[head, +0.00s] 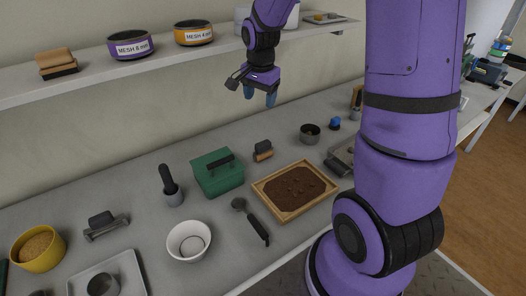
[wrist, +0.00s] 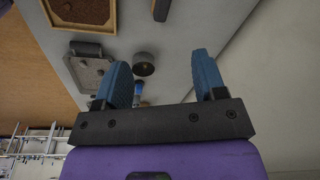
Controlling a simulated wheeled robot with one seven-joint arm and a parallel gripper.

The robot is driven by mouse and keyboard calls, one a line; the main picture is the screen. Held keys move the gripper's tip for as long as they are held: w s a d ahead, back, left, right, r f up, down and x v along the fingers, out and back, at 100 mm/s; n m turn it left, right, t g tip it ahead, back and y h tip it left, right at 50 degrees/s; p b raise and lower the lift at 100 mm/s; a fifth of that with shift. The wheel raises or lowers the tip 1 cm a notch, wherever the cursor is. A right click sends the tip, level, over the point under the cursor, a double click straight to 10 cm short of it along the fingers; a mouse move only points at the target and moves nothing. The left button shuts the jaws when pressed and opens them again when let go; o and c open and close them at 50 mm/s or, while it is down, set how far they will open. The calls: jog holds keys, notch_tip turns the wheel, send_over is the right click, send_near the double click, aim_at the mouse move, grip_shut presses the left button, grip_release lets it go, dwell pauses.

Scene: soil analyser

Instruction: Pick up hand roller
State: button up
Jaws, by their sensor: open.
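I cannot tell for sure which item is the hand roller. One candidate is the tool with a dark grip over a metal bar (head: 105,226), lying at the left of the bench. Another is the dark cylinder (head: 337,167) at the edge of a grey plate on the right, partly hidden by my arm; it also shows in the wrist view (wrist: 86,48). My gripper (head: 260,97) hangs high over the back of the bench, below shelf level, well apart from both. Its blue fingers (wrist: 163,75) are spread with nothing between them.
The bench holds a wooden soil tray (head: 277,213), green box (head: 220,180), white bowl (head: 189,241), black-handled tool (head: 254,224), metal cup (head: 310,133) and yellow pot (head: 38,259). A shelf (head: 90,86) with sieves (head: 131,45) runs along the wall.

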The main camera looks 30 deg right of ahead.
aim_at(263, 150)
jog(key=w+d+f+m, duration=0.1)
jog(key=f, duration=0.3)
jog(key=w+d+f+m, duration=0.1)
jog(key=f+m, duration=0.1)
jog(key=f, duration=0.3)
jog(key=w+d+f+m+g, duration=0.1)
jog(key=w+f, duration=0.1)
jog(key=f, duration=0.2)
jog(key=shift+w+d+f+m+y, duration=0.1)
jog(key=shift+d+f+m+y, duration=0.1)
jog(key=shift+f+m+y, duration=0.15)
notch_tip(263, 150, down, 6)
jog(key=shift+r, duration=0.15)
jog(key=shift+s+f, duration=0.15)
jog(key=shift+f, duration=1.2)
jog(key=shift+s+f, duration=0.15)
jog(key=shift+f, duration=1.15)
grip_shut()
